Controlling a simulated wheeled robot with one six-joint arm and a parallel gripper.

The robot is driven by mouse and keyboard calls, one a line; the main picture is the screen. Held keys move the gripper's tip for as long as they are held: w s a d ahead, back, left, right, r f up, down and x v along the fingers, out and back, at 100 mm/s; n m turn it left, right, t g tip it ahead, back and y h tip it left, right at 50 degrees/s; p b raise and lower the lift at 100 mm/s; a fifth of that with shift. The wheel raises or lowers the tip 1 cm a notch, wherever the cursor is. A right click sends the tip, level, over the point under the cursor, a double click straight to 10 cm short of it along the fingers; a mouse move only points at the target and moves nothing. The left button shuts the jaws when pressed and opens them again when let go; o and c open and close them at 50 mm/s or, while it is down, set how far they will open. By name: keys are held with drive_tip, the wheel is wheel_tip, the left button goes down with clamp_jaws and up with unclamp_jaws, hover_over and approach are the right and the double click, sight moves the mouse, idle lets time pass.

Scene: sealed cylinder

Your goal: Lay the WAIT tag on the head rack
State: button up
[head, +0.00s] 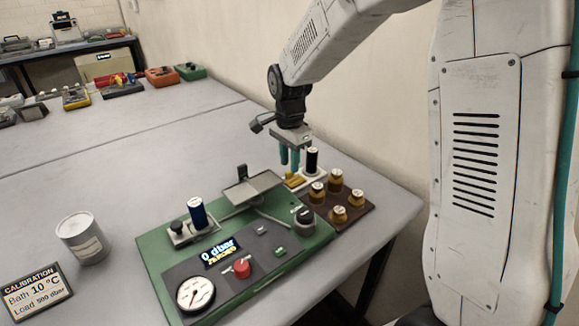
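My gripper (289,162) hangs with its teal fingers pointing down, over the back right of the green board. A small gap seems to show between the fingers, but whether they hold anything is too small to tell. Just below the fingertips are small yellow pieces (294,180) on a pale base. I cannot read WAIT on any of them. A black cylinder with a white top (311,160) stands upright on a white base (315,172) just right of the fingers. No label marks the head rack; the white base may be it.
The green board (155,245) carries a raised grey tray (252,187), a blue cylinder (198,213), a gauge (195,293), a red knob (242,268) and a "0 dbar" display (219,252). A brown block (362,209) holds several brass weights. A can (82,238) and calibration sign (37,293) stand left.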

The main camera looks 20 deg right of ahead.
wheel_tip(320, 180, up, 9)
drive_tip(key=s+d+r+n, duration=0.2)
drive_tip(key=s+r+n, duration=0.25)
drive_tip(key=s, duration=0.45)
drive_tip(key=s+d+f+n+t, duration=0.1)
drive_tip(key=s+n, duration=0.9)
drive_tip(key=s, duration=1.2)
drive_tip(key=shift+s+d, duration=0.35)
drive_tip(key=shift+s, duration=0.05)
